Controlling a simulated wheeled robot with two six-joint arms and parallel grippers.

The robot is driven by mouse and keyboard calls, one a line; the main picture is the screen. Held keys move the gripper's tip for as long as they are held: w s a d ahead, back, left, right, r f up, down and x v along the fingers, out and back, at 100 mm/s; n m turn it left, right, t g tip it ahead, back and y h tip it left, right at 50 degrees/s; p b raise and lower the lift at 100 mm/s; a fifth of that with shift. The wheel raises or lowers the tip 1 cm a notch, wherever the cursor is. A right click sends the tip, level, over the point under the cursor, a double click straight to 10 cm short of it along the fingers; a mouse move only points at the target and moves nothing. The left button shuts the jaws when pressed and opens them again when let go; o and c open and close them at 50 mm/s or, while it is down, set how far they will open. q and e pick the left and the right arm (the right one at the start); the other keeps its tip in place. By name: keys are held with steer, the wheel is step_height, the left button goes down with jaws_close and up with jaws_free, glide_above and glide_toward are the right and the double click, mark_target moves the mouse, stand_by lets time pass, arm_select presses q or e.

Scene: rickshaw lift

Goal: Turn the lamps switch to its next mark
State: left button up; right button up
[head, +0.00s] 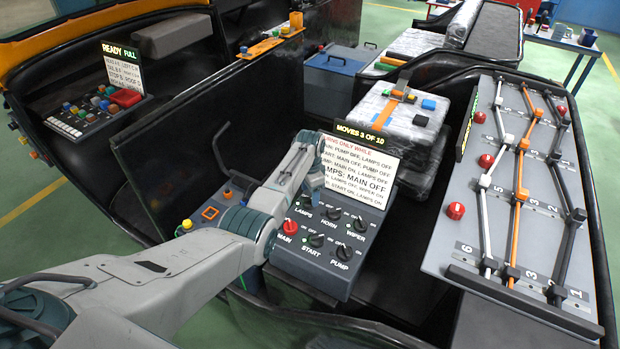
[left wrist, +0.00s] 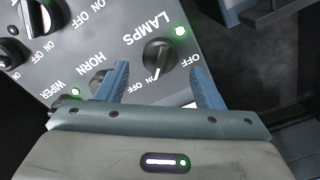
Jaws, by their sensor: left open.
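The lamps switch (left wrist: 158,55) is a dark round knob on the grey panel, next to the LAMPS lettering in the left wrist view. Which mark the knob points to is hard to tell. My left gripper (left wrist: 159,68) is open, with its blue-grey fingertips on either side of the knob's near part; contact is not clear. In the head view my left gripper (head: 313,180) is over the back left of the switch panel (head: 290,262) and hides most of the knob. My right gripper is not in view.
Nearby are the horn knob (head: 333,213), wiper knob (head: 361,224), red main knob (head: 290,227), start knob (head: 317,240) and pump knob (head: 344,252). A text screen (head: 362,165) stands behind the panel. A lever board (head: 450,235) is on the right.

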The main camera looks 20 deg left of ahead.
mark_target(310, 198)
arm_select(q)
step_height(310, 198, up, 8)
steer(key=shift+f+b, duration=0.2)
steer(key=shift+b, duration=0.2)
